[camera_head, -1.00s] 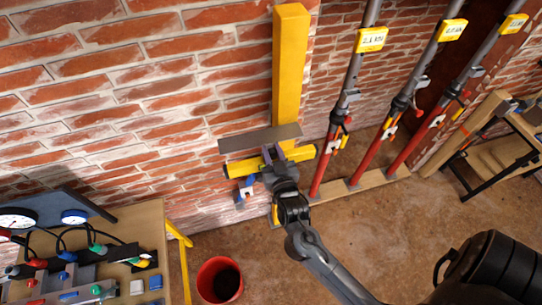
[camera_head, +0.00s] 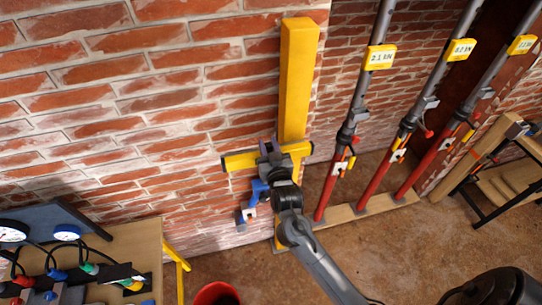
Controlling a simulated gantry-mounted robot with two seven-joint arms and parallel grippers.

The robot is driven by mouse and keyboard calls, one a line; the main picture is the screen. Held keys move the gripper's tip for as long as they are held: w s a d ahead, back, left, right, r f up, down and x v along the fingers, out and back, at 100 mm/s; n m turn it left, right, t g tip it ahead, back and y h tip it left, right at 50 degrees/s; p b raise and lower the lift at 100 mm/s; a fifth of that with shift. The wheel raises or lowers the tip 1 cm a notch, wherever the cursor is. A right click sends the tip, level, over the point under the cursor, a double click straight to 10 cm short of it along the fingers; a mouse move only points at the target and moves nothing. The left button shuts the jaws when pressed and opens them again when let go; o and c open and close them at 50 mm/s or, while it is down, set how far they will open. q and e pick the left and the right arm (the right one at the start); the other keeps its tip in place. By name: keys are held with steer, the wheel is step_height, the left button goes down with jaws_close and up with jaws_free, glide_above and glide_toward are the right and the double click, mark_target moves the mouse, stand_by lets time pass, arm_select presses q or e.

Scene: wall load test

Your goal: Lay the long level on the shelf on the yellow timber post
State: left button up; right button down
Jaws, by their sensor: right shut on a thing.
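The yellow timber post (camera_head: 298,80) stands upright against the brick wall. The long yellow level (camera_head: 240,160) lies crosswise, roughly horizontal, across the lower part of the post. My right gripper (camera_head: 268,148) is shut on the level near its middle and hides that part. The grey shelf does not show; the level and gripper seem to cover its place. I cannot tell whether the level touches it. My left gripper is not in view.
Several red-and-grey props with yellow tags (camera_head: 381,57) stand to the right on a timber sole plate (camera_head: 375,205). A bench (camera_head: 140,235) with gauges and hoses is at lower left. A red bucket (camera_head: 214,294) stands on the floor.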

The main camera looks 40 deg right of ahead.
steer(key=shift+b+x, duration=0.8)
steer(key=shift+x, duration=0.7)
steer(key=shift+w+d+f, duration=0.15)
steer(key=shift+w+d, duration=0.05)
steer(key=shift+w, duration=0.25)
steer(key=shift+w+b, duration=0.1)
steer(key=shift+b, duration=0.2)
steer(key=shift+f+b, duration=0.35)
steer(key=shift+f, duration=0.35)
steer(key=c, duration=0.8)
jaws_free()
